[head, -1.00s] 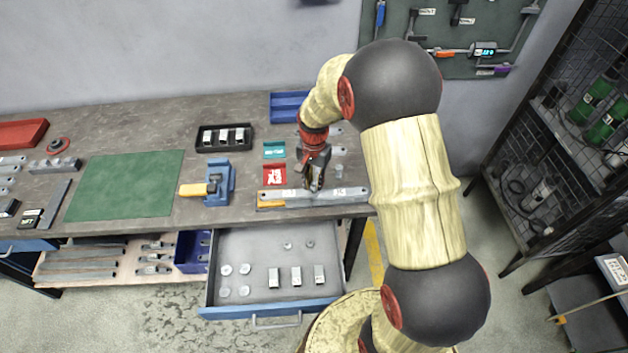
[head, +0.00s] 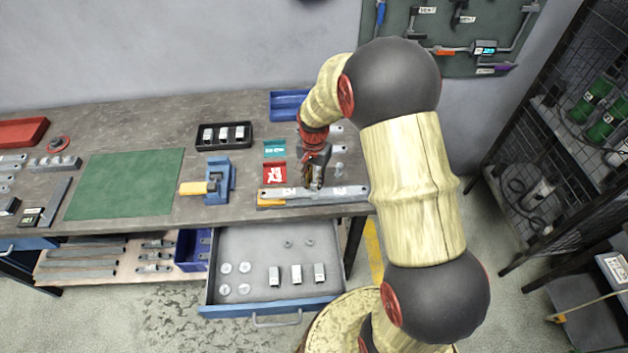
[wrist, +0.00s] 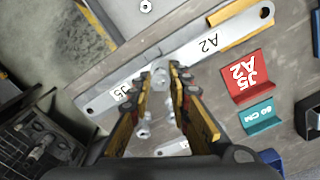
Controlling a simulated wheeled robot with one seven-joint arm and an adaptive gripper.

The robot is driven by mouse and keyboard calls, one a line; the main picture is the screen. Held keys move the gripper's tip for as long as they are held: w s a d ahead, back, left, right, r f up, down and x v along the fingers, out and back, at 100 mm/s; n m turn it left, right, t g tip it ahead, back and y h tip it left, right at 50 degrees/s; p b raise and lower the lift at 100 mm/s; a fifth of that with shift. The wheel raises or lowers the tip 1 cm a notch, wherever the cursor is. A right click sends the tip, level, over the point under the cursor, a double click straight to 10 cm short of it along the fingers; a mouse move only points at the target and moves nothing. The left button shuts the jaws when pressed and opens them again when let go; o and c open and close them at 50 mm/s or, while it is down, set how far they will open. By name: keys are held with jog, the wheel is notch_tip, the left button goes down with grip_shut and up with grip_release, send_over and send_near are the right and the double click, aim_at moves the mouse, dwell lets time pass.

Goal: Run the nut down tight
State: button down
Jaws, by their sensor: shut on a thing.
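A flat galvanized bar (head: 345,193) lies near the front edge of the bench; the wrist view shows it with labels J5 and A2 (wrist: 215,47). A bright hex nut (wrist: 160,79) sits at the middle of the bar, between my fingertips. My gripper (wrist: 161,76) is shut on it from both sides. In the head view my gripper (head: 312,184) points down onto the bar, and its fingers hide the nut. How far the nut is threaded cannot be told.
A red J5 A2 sign (wrist: 246,76) and a teal sign (wrist: 261,117) stand beside the bar. A blue clamp with a yellow handle (head: 208,186) is to the left. An open drawer (head: 320,250) with small hardware lies below the bench front.

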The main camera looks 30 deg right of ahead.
jog(key=shift+f+b, duration=0.45)
jog(key=shift+f, duration=0.45)
dwell(0.5)
jog(key=m+p, duration=0.1)
jog(key=m, duration=1.1)
jog(key=shift+p, duration=0.3)
jog(key=m, duration=0.6)
jog(key=shift+s+f, duration=0.1)
jog(key=shift+f, duration=0.05)
jog(key=m+p, duration=0.1)
jog(key=m, duration=0.5)
jog(key=shift+s+f, duration=0.1)
jog(key=c, duration=1.8)
grip_release()
jog(key=shift+c, duration=0.2)
jog(key=shift+w, duration=0.2)
